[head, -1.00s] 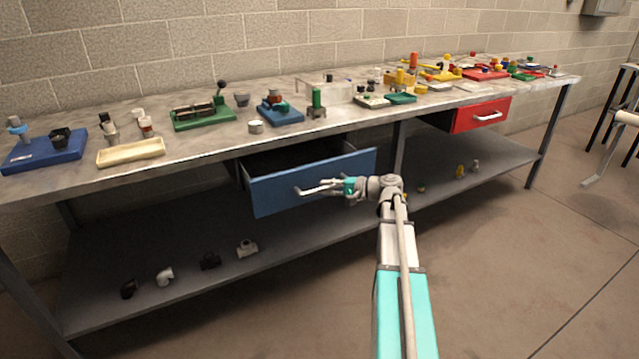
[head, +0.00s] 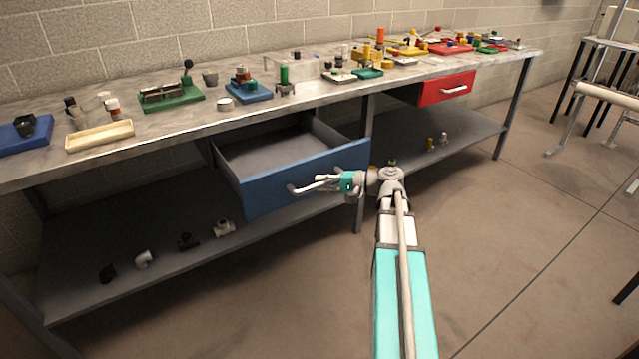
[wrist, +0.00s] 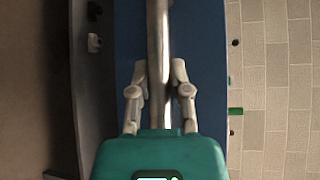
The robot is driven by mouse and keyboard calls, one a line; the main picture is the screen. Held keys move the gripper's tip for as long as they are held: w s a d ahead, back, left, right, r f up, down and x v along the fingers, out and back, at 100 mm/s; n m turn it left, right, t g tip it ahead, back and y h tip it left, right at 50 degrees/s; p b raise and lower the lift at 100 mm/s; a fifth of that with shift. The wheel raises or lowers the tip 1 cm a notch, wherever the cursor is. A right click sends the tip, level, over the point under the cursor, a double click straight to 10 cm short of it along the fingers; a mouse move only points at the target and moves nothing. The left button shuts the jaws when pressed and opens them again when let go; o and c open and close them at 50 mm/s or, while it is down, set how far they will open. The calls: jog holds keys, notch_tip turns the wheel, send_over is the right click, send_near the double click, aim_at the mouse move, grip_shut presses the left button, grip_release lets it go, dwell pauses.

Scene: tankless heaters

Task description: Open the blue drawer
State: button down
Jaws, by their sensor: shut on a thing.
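The blue drawer (head: 262,187) hangs under the workbench top and is pulled well out. Its grey inside shows in the head view and looks empty. Its metal handle (wrist: 158,50) runs up the middle of the wrist view in front of the blue drawer front (wrist: 199,40). My gripper (head: 300,188) is at the handle, and in the wrist view my gripper (wrist: 158,75) has one finger on each side of the bar, shut on it. In the head view the fingers partly hide the handle.
The workbench top (head: 190,120) holds several fixtures and small parts. A red drawer (head: 447,88) is shut at the right. Several pipe fittings lie on the lower shelf (head: 110,235).

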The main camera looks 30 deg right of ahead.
jog(key=c, duration=0.8)
grip_release()
jog(key=shift+w+d, duration=0.15)
jog(key=shift+d, duration=0.1)
jog(key=shift+o, duration=1.1)
jog(key=shift+a, duration=0.2)
jog(key=shift+s, duration=0.2)
